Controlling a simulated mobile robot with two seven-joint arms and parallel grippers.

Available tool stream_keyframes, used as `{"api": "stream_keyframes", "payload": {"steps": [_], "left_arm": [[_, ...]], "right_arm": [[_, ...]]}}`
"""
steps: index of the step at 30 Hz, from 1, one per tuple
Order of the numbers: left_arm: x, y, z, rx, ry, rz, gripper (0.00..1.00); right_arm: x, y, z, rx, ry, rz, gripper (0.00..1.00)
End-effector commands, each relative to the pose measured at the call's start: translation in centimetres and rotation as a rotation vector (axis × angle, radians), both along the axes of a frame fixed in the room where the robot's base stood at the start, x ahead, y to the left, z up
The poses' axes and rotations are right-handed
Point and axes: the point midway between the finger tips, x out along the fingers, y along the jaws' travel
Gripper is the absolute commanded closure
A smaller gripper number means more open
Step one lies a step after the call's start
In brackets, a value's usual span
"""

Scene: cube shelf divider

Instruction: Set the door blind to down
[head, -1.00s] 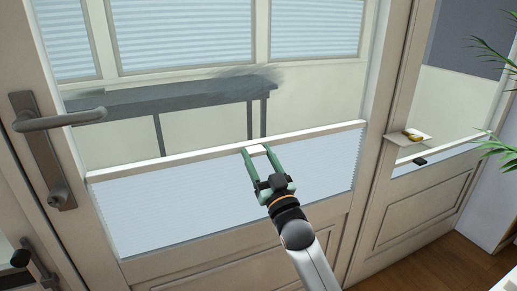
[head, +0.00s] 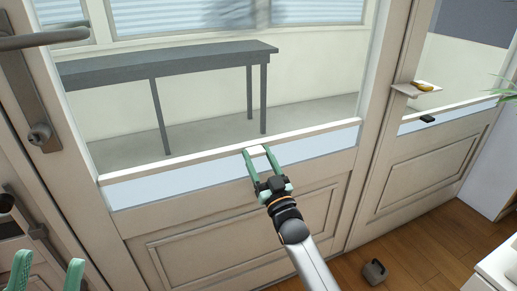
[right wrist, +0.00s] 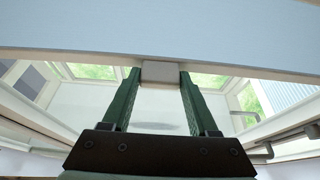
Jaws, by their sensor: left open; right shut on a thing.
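The door blind (head: 225,178) is a pale blue pleated strip at the bottom of the door's glass, topped by a white rail (head: 215,155). My right gripper (head: 257,150) is shut on the rail near its middle. In the right wrist view its green fingers (right wrist: 161,85) stand on either side of a small light tab (right wrist: 161,73) on the rail. Only a narrow band of blind shows between the rail and the lower door panel. My left gripper (head: 47,270) is at the lower left corner, open and empty, apart from the door.
A door handle (head: 45,40) with a lock is at the upper left. A grey table (head: 170,70) stands behind the glass. A small shelf (head: 416,89) with a yellow item is on the right panel. A dark weight-like object (head: 375,272) sits on the wooden floor.

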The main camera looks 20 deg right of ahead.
Motion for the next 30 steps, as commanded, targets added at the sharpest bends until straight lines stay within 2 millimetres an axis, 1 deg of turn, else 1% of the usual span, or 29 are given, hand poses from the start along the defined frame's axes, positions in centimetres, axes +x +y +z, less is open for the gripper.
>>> {"api": "stream_keyframes", "payload": {"steps": [1,6,11,21,22,30], "left_arm": [[0.0,-0.1,-1.1,-0.003,0.005,-0.006,0.5],[0.2,-0.1,-2.1,-0.015,0.021,-0.016,0.5],[0.2,-0.2,-2.4,-0.012,0.025,-0.021,0.5],[0.1,-0.3,-2.4,-0.005,0.024,-0.023,0.5],[0.1,-0.3,-2.4,-0.006,0.023,-0.024,0.5],[0.1,-0.3,-2.4,-0.005,0.021,-0.023,0.5]], "right_arm": [[0.0,0.0,-1.6,0.004,0.005,0.001,1.0],[0.0,0.0,-3.4,0.003,0.003,0.001,1.0],[0.0,0.0,-4.0,0.002,0.003,0.001,1.0],[0.0,0.0,-4.3,0.001,0.009,0.0,1.0],[0.0,0.0,-4.3,0.001,0.01,0.0,0.39],[0.0,0.0,-4.0,0.001,0.004,0.0,0.1]]}}
